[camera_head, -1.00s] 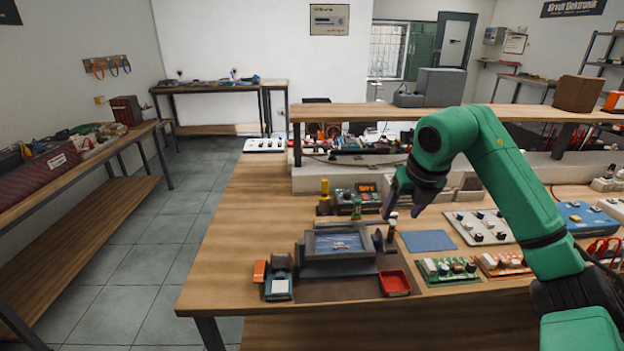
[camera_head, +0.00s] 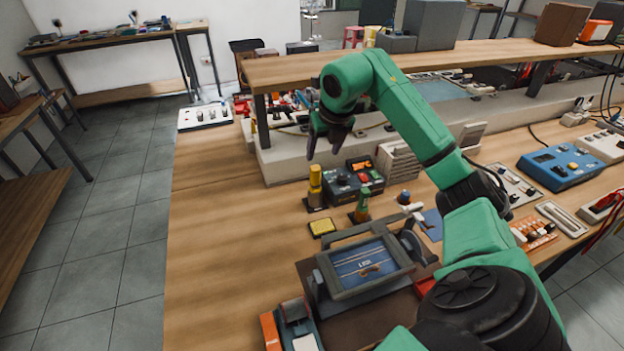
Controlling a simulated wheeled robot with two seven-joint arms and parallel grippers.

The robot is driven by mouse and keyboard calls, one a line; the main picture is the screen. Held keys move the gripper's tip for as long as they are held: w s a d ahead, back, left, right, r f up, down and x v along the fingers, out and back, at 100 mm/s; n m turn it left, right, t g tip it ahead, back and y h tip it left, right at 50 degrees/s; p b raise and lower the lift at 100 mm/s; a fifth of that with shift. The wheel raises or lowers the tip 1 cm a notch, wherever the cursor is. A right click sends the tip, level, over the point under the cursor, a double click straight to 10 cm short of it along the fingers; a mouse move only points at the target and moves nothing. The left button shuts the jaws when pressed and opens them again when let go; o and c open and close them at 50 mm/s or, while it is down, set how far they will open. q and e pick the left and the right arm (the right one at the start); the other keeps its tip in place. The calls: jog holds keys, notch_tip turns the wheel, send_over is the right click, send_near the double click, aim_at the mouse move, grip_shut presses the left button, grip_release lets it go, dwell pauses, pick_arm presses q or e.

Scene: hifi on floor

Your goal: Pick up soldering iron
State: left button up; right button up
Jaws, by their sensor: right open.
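A small dark soldering station (camera_head: 352,182) with a lit red display and knobs stands on the workbench, in front of the raised shelf. A yellow upright tool (camera_head: 315,187) stands in a dark base at its left; it looks like the soldering iron, but I cannot be sure. A green-handled upright tool (camera_head: 362,205) stands just in front of the station. My right gripper (camera_head: 326,150) points down, open and empty, above and behind the yellow tool and apart from it. My left gripper is not in view.
A framed device (camera_head: 362,268) on a dark mat stands in front, with a blue and orange device (camera_head: 290,328) beside it. A small yellow-topped pad (camera_head: 322,227) lies nearby. The raised wooden shelf (camera_head: 420,66) crosses behind. The bench's left side is clear.

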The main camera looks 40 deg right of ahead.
aim_at(316, 168)
jog(key=x, duration=0.3)
jog(key=shift+w+f, duration=0.25)
jog(key=p+x, duration=0.1)
jog(key=x, duration=0.2)
jog(key=p+x, duration=0.1)
jog(key=x, duration=0.1)
jog(key=shift+a+f+p, duration=0.2)
jog(key=shift+a+p, duration=0.1)
jog(key=shift+w+d+f, duration=0.1)
jog(key=shift+f, duration=0.15)
grip_shut()
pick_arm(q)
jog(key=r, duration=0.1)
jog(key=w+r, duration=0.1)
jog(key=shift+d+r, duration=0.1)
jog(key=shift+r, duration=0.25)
